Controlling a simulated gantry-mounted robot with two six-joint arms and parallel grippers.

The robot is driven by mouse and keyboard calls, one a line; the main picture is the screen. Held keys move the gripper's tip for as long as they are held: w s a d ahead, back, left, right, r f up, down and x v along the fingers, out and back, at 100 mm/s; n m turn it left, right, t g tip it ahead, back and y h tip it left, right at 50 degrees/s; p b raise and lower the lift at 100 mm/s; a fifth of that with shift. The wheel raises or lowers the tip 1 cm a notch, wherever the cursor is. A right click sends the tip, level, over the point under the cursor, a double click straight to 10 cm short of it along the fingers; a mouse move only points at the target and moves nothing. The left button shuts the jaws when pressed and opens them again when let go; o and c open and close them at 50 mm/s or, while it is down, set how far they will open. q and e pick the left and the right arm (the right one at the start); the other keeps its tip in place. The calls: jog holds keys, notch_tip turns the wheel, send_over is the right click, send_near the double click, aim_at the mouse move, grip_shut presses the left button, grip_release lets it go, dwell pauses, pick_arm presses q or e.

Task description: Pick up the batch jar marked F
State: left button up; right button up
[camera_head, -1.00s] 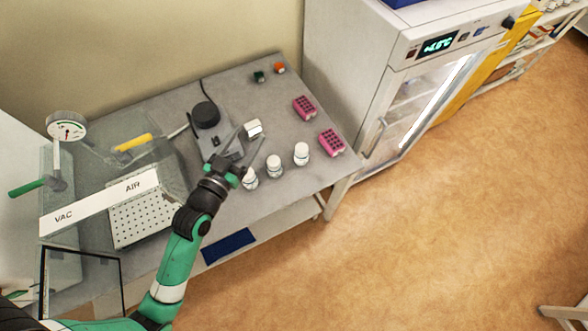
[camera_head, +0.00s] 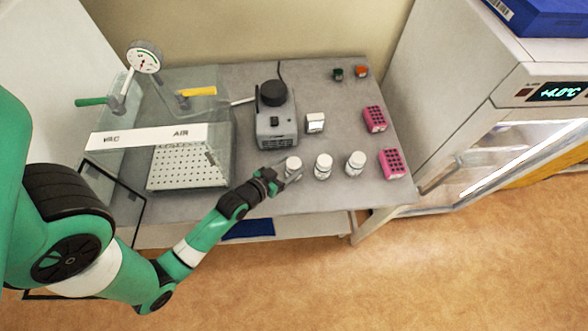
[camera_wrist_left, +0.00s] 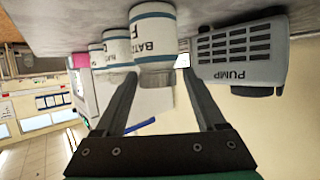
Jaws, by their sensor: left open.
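The batch jar marked F (camera_wrist_left: 153,36) is the nearest jar in the left wrist view, where everything appears upside down. In the left wrist view, the two fingers (camera_wrist_left: 162,76) reach toward either side of the jar's capped end. I cannot tell whether they touch it. My right gripper is not in view.
Two similar jars stand to the right, a middle one (camera_head: 323,166) and a right one (camera_head: 355,163). The grey pump (camera_head: 276,128) and a small white box (camera_head: 315,122) stand behind. Pink racks (camera_head: 393,163) lie at right. A clear vacuum chamber with a perforated plate (camera_head: 188,165) is at left.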

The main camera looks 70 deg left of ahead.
pick_arm(q)
jog(key=b+x, duration=0.1)
jog(key=x, duration=0.4)
jog(key=shift+w+d, duration=0.1)
jog(key=shift+w, duration=0.15)
grip_shut()
